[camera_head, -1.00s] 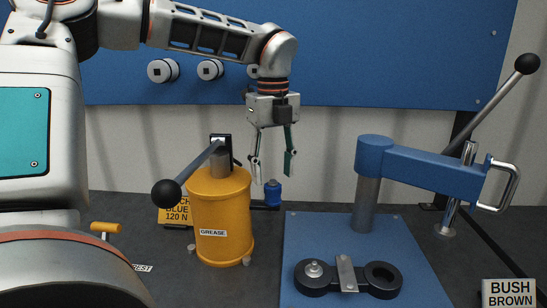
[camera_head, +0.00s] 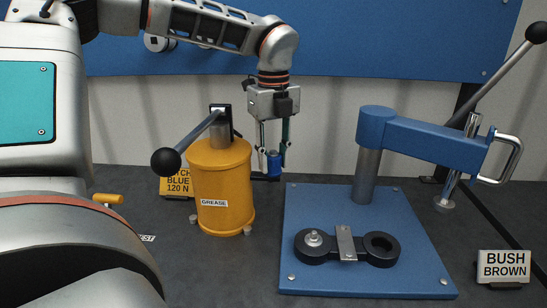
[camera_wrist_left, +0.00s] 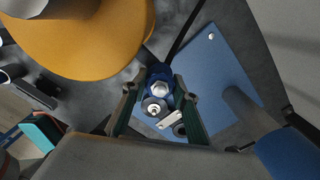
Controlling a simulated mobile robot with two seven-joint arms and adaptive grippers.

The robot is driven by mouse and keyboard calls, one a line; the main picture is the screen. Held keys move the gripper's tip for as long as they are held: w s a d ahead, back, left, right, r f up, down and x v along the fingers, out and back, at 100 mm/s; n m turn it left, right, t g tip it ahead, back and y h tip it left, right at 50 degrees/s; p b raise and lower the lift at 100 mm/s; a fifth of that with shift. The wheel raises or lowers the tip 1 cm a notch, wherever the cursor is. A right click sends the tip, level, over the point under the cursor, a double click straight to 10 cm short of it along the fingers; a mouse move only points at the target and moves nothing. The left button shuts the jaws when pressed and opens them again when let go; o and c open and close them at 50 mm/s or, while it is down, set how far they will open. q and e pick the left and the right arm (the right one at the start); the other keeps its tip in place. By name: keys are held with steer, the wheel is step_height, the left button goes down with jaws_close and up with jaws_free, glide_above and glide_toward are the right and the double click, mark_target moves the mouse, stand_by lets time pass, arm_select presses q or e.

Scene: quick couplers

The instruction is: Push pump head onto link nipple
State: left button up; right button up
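The blue pump head (camera_head: 273,163) stands on a dark holder to the right of the orange grease pump. My left gripper (camera_head: 274,158) points down with one finger on each side of the pump head. The fingers are partly closed, and a small gap to it seems to remain. In the left wrist view the pump head (camera_wrist_left: 158,74) lies between the fingertips (camera_wrist_left: 158,88). The silver link nipple (camera_head: 314,238) sticks up from the left end of the black link (camera_head: 362,254), which lies under a metal clamp on the blue plate. My right gripper is not in view.
The grease pump (camera_head: 222,180) and its black-knobbed lever (camera_head: 166,161) stand just left of my gripper. A blue lever press (camera_head: 425,145) rises at the right of the blue base plate (camera_head: 420,275). A "BUSH BROWN" sign (camera_head: 504,266) stands at the far right.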

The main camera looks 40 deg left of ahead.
mark_target(274, 155)
arm_select(q)
steer(key=c, duration=0.5)
steer(key=shift+o, duration=0.2)
steer(key=shift+r, duration=0.15)
steer(key=shift+r, duration=1.45)
steer(key=shift+r+p, duration=0.55)
steer(key=shift+r, duration=1.45)
